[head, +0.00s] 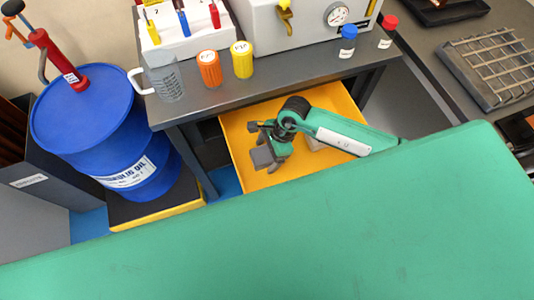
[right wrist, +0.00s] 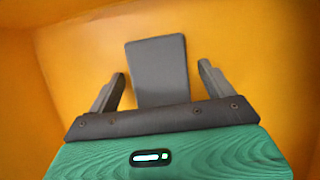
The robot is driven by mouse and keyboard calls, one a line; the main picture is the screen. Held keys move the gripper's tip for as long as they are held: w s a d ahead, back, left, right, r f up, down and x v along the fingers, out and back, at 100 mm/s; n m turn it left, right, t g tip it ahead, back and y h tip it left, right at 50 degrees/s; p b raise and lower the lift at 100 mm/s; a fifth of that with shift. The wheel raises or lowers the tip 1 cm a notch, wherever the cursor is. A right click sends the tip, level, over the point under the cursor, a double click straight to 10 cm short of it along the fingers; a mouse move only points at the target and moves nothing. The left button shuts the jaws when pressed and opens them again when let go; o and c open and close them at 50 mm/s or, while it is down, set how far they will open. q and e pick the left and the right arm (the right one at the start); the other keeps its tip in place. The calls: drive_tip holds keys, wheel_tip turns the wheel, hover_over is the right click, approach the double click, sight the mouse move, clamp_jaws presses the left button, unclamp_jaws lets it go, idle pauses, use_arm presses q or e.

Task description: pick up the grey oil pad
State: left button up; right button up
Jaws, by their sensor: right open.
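The grey oil pad (right wrist: 157,65) is a flat, dark grey rectangle in the yellow drawer (right wrist: 70,60). In the head view the pad (head: 262,157) is partly covered by my right gripper. My right gripper (head: 261,148) is inside the drawer, open and empty. In the right wrist view its two fingers (right wrist: 161,75) stand apart, one on each side of the pad, with gaps to its edges. The near end of the pad is hidden behind the gripper body. I cannot tell how high the fingers are above it. My left gripper is not in view.
The open yellow drawer (head: 232,140) has raised walls around my right arm. The workbench (head: 215,100) above holds a beaker (head: 167,80), orange and yellow containers, and small bottles. A blue oil drum (head: 85,125) stands at left. A large green surface fills the foreground.

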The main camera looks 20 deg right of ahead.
sight(267, 153)
drive_tip(key=shift+f, duration=0.2)
idle(0.4)
drive_tip(key=c, duration=1.1)
drive_tip(key=shift+o, duration=0.2)
drive_tip(key=shift+r, duration=0.1)
wheel_tip(267, 153, up, 20)
drive_tip(key=shift+r, duration=0.1)
drive_tip(key=o, duration=0.4)
drive_tip(key=c, duration=0.3)
